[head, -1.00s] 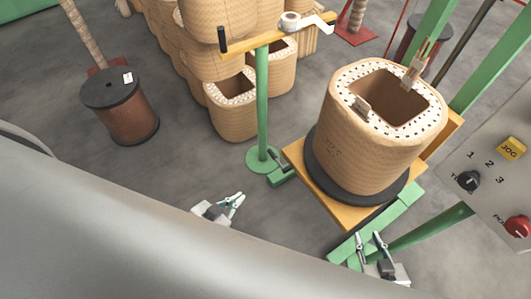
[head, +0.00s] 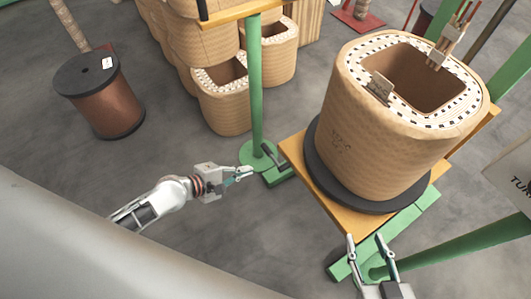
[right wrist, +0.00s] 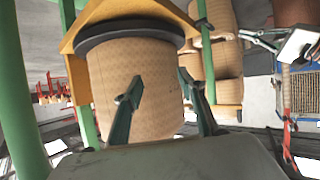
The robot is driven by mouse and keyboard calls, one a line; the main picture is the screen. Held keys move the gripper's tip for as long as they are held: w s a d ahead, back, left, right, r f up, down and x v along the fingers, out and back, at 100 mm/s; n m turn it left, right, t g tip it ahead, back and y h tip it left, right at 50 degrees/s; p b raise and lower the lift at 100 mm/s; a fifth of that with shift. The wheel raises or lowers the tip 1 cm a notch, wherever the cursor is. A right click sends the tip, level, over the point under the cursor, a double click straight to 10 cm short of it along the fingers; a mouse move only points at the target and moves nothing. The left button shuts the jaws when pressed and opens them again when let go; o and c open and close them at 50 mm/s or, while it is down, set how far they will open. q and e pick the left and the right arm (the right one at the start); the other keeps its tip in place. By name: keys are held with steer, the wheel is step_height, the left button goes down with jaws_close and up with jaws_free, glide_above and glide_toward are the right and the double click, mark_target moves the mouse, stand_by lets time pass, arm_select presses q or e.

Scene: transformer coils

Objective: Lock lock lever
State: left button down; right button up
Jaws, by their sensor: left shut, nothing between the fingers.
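The small dark lever (head: 271,157), which looks like the lock lever, sits on the green foot at the base of the green post in the head view. My left gripper (head: 247,171) is shut and empty, just left of the lever and low near the post's base. I cannot tell whether its fingertips touch the lever or the foot. It also shows at the upper right of the right wrist view (right wrist: 258,38). My right gripper (head: 368,242) is open and empty in front of the coil platform. Its spread fingers show in the right wrist view (right wrist: 162,95).
A large tan coil (head: 350,135) stands on a black disc over a yellow platform (head: 297,155) with green beams, right of the lever. The green post (head: 256,90) rises beside it. A copper-coloured spool (head: 105,105) and stacked coils (head: 222,110) stand behind. Grey floor lies open at left.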

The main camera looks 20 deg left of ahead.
arm_select(q)
steer(key=w+a+f+n+b, duration=0.5)
steer(key=f+n, duration=0.4)
steer(key=n, duration=0.2)
steer(key=shift+w+a+n+g+h, duration=0.3)
steer(key=shift+w+n+g, duration=0.1)
steer(key=shift+w, duration=0.1)
arm_select(e)
steer(key=f, duration=0.2)
steer(key=s+a+f, duration=0.1)
steer(key=shift+f+g, duration=0.25)
steer(key=shift+g, duration=0.05)
arm_select(q)
steer(key=s+f+b+x, duration=0.1)
steer(key=b+x, duration=0.2)
steer(key=x, duration=0.6)
steer(key=r, duration=0.1)
steer(key=w+r+p, duration=0.1)
steer(key=r, duration=0.1)
steer(key=w+d+r, duration=0.1)
steer(key=shift+w+r+p, duration=0.1)
steer(key=shift+r+p, duration=0.05)
steer(key=shift+p, duration=0.25)
arm_select(e)
steer(key=shift+w+a+r+m+y, duration=0.3)
steer(key=shift+a+r+m, duration=0.05)
steer(key=shift+a+m, duration=0.05)
